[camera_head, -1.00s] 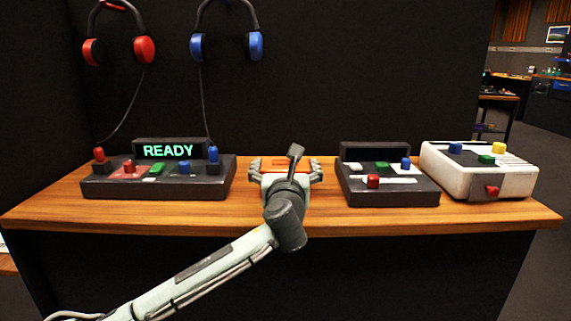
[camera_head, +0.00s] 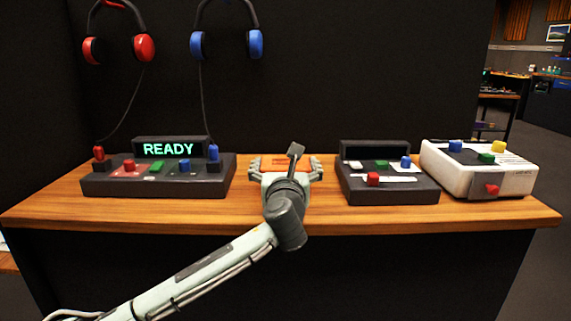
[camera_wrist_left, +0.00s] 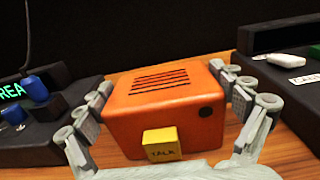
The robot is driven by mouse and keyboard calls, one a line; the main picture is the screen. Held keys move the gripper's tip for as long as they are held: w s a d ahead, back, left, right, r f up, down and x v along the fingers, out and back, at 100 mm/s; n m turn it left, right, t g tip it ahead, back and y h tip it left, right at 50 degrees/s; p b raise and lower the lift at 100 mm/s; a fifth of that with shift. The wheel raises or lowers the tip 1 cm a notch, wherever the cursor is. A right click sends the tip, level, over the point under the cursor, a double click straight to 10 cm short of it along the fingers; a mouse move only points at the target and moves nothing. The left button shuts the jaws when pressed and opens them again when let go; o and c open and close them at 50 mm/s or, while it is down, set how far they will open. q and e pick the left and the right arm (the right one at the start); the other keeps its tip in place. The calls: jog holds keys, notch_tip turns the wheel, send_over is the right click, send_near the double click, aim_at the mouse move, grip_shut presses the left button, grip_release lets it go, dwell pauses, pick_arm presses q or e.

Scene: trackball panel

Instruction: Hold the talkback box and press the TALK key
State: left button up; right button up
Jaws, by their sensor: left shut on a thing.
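The orange talkback box (camera_wrist_left: 165,100) sits on the wooden counter, with a slotted grille on top and a small dark round spot on its near face. Its yellow TALK key (camera_wrist_left: 162,144) is on the near face, low in the left wrist view. My left gripper (camera_head: 285,168) is shut on the box, one finger at each side, as the left wrist view (camera_wrist_left: 168,108) also shows. In the head view only a bit of the box's orange top (camera_head: 282,161) shows beyond my gripper. My right gripper is not in view.
A dark panel reading READY (camera_head: 168,150) with coloured keys stands left of the box. A dark key panel (camera_head: 390,192) and a white panel (camera_head: 480,178) stand to the right. Red headphones (camera_head: 144,48) and blue headphones (camera_head: 256,44) hang behind. Bare counter (camera_head: 255,214) lies in front.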

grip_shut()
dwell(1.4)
